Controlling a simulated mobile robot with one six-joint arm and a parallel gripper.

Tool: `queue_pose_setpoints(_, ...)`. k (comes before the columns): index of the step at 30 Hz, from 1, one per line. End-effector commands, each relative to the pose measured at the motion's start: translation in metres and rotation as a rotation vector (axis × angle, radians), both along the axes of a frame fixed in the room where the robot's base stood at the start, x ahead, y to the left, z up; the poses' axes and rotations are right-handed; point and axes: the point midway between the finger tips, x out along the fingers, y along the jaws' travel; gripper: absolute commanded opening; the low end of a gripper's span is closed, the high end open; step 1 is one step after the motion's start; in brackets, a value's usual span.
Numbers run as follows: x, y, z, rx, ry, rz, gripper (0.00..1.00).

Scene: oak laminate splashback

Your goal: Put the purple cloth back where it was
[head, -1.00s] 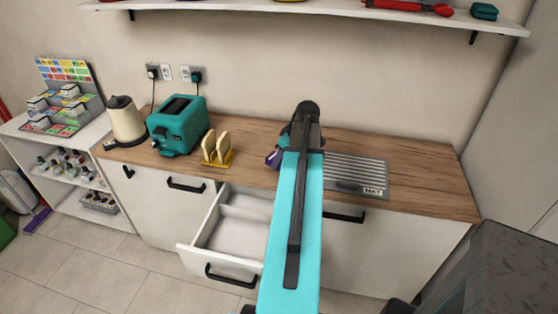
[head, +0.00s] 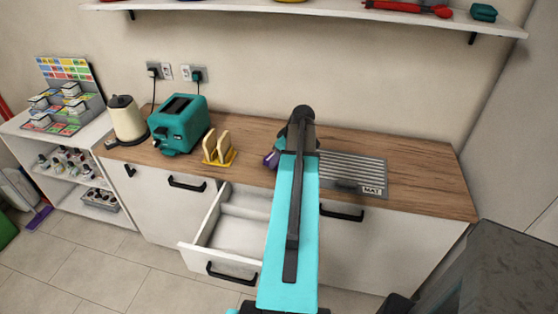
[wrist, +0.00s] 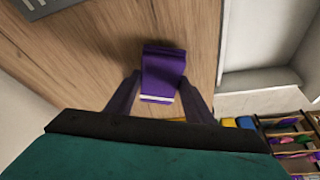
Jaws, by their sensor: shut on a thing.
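The purple cloth (wrist: 163,68) is a folded block with a white stripe along its near edge. It sits between the two dark fingers of my gripper (wrist: 160,92) in the wrist view, and the gripper is shut on it. The wooden worktop is behind it; I cannot tell whether the cloth touches it. In the head view a small part of the purple cloth (head: 270,159) shows left of my arm, near the worktop's front edge above the open drawer (head: 206,220). My arm hides most of the gripper there.
The drawer also shows at right in the wrist view (wrist: 262,80); its visible part looks empty. On the worktop (head: 420,185) are a grey ribbed mat (head: 350,170), a toast rack (head: 219,150), a teal toaster (head: 178,125) and a cream kettle (head: 126,120). A wall shelf (head: 330,8) is above.

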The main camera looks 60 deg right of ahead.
Motion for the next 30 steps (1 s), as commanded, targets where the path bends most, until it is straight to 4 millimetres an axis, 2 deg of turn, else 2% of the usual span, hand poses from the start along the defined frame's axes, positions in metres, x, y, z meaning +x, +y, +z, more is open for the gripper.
queue_pose_setpoints(6, 0.000, 0.000, -0.012, 0.000, 0.000, 0.000, 0.27)
queue_pose_setpoints(20, 0.000, 0.000, -0.016, 0.000, 0.000, 0.000, 0.27)
queue_pose_setpoints(21, 0.000, 0.000, -0.016, 0.000, 0.000, 0.000, 0.51)
queue_pose_setpoints(24, 0.000, 0.000, -0.016, 0.000, 0.000, 0.000, 0.66)
queue_pose_setpoints(30, 0.000, 0.000, -0.016, 0.000, 0.000, 0.000, 0.66)
